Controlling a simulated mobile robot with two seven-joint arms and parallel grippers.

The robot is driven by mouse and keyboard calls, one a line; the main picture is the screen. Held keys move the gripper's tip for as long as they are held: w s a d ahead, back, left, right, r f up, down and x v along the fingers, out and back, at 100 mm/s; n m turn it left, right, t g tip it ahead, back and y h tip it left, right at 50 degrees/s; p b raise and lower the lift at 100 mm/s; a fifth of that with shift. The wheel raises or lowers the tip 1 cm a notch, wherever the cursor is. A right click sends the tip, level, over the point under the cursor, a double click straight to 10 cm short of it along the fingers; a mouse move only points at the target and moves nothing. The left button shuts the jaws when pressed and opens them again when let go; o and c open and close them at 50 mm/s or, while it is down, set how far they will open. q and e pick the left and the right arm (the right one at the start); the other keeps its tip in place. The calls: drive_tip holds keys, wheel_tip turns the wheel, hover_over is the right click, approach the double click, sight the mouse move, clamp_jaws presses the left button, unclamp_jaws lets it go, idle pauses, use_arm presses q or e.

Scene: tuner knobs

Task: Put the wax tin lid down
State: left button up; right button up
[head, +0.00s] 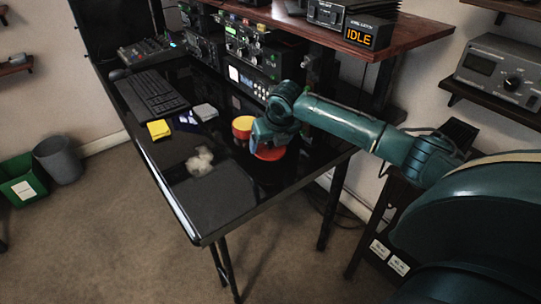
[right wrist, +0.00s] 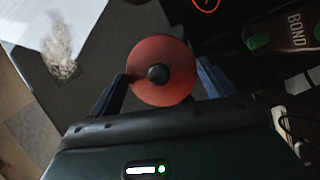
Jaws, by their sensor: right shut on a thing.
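The wax tin lid is a round red disc with a dark knob at its middle (right wrist: 160,57). In the right wrist view it sits between the two fingers of my right gripper (right wrist: 163,78), which is shut on it. In the head view my right gripper (head: 263,141) is low over the dark desk, and the red lid (head: 271,154) shows just below it. I cannot tell whether the lid touches the desk. A round tin with a red side and yellow-orange top (head: 242,126) stands just behind and left of the gripper. My left gripper is not in view.
A pale fluffy clump (head: 200,161) lies to the left. A yellow pad (head: 158,129) and a keyboard (head: 150,95) are farther left. Radio units (head: 248,40) stand behind, below a wooden shelf.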

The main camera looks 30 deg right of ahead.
sight(272, 151)
wheel_tip(272, 151, down, 4)
drive_tip(key=shift+f, duration=0.25)
drive_tip(key=o, duration=0.9)
drive_tip(key=shift+p+v, duration=0.65)
drive_tip(key=shift+v, duration=5.4)
